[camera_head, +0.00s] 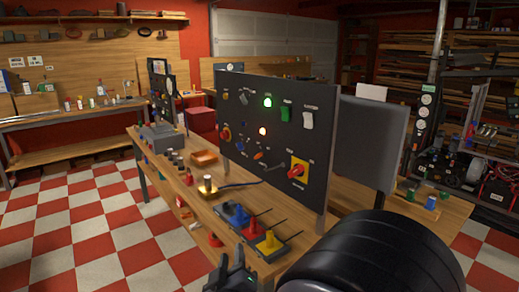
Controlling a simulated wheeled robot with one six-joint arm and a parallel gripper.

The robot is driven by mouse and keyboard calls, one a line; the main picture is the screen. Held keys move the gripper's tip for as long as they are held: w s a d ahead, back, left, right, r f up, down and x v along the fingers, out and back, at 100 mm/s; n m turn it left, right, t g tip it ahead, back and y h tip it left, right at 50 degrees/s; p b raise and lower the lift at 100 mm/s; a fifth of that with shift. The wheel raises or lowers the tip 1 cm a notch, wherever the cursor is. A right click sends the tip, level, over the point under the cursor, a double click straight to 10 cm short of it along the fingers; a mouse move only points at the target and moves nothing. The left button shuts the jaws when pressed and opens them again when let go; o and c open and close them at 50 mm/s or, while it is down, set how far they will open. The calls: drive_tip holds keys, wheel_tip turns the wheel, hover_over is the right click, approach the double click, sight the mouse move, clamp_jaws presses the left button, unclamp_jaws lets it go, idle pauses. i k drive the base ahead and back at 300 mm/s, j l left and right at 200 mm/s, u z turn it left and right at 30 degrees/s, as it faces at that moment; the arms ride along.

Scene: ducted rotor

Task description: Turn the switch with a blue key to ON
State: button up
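A dark upright control panel (285,140) stands on the wooden workbench and carries several switches, knobs and lamps. A small bluish part (240,147) at its lower left may be the switch with the blue key. It is too small for me to read its position or its label. An orange-red part (259,155) sits to its right. My gripper (236,270) is at the bottom of the view, dark with green bits, in front of and below the panel. It is well apart from the panel.
Blue, red and yellow blocks with thin rods (252,231) lie on the bench before the panel. A red knob on a yellow plate (299,169) is at the panel's lower right. My dark arm covers the lower right. Checkered floor (95,235) is free at left.

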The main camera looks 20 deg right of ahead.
sight(241, 146)
drive_tip(key=i+j+z, duration=0.15)
drive_tip(key=z, duration=0.25)
drive_tip(key=i+j+z, duration=0.2)
drive_tip(key=z, duration=0.15)
drive_tip(key=i+j+z, duration=0.2)
drive_tip(key=z, duration=0.2)
drive_tip(key=i+j+z, duration=0.1)
drive_tip(key=j+z, duration=0.3)
drive_tip(key=i+j, duration=0.15)
drive_tip(key=j, duration=0.35)
drive_tip(key=i+j+z, duration=0.1)
drive_tip(key=j, duration=0.4)
drive_tip(key=i+j, duration=0.15)
drive_tip(key=j, duration=0.35)
drive_tip(key=i+j+z, duration=0.1)
drive_tip(key=j, duration=0.45)
drive_tip(key=i+j, duration=0.1)
drive_tip(key=j, duration=0.4)
drive_tip(key=i+z, duration=0.05)
